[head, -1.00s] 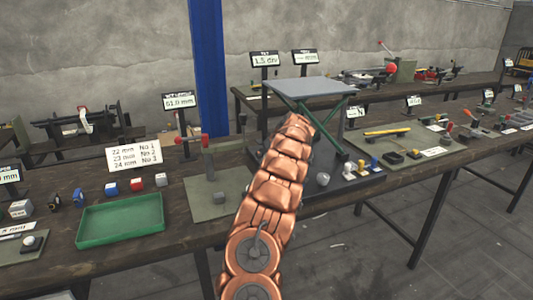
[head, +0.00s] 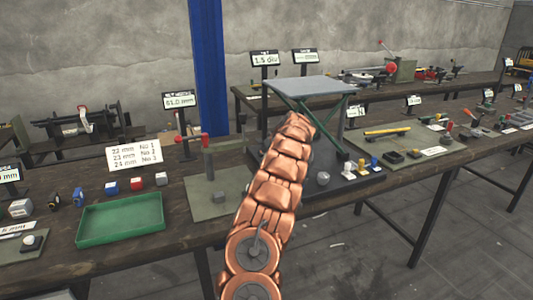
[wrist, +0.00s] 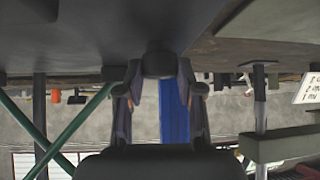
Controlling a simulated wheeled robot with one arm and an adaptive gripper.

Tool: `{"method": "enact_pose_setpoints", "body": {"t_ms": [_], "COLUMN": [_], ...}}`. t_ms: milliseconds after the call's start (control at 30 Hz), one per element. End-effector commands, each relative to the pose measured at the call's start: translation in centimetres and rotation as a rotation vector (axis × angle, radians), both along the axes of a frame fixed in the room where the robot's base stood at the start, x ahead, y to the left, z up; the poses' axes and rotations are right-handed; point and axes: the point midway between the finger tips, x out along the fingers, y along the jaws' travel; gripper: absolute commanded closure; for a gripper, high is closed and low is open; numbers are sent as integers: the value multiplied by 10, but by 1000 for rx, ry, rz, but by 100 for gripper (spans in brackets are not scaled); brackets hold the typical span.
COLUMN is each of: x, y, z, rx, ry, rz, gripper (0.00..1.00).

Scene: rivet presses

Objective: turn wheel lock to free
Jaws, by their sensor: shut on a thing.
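A lift table (head: 308,88) with a grey top and green crossed legs stands on a dark base on the bench. In the head view my copper arm reaches up to the base and hides my gripper and the part it holds. In the wrist view, which looks upside down, my gripper (wrist: 158,78) has its two fingers closed around a dark rounded knob (wrist: 158,60) at the base's front edge. This knob appears to be the wheel lock; no marking on it is readable. A grey round knob (head: 323,179) sits on the base to the right of my arm.
A green tray (head: 121,219) and a small post stand (head: 208,162) are to the left. A yellow-handled tool (head: 387,132) lies on a mat to the right. Open floor lies in front of the bench.

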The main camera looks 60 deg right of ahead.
Motion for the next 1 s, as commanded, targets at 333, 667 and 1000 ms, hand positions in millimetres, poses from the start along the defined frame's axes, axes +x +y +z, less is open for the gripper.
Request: {"method": "enact_pose_setpoints", "body": {"t_ms": [333, 667, 1000], "x": [-3, -5, -4], "y": [-7, -8, -6], "z": [-1, 3, 4], "rx": [-4, -9, -8], "ry": [-4, 0, -2], "rz": [56, 140, 236], "gripper": [98, 98, 98]}}
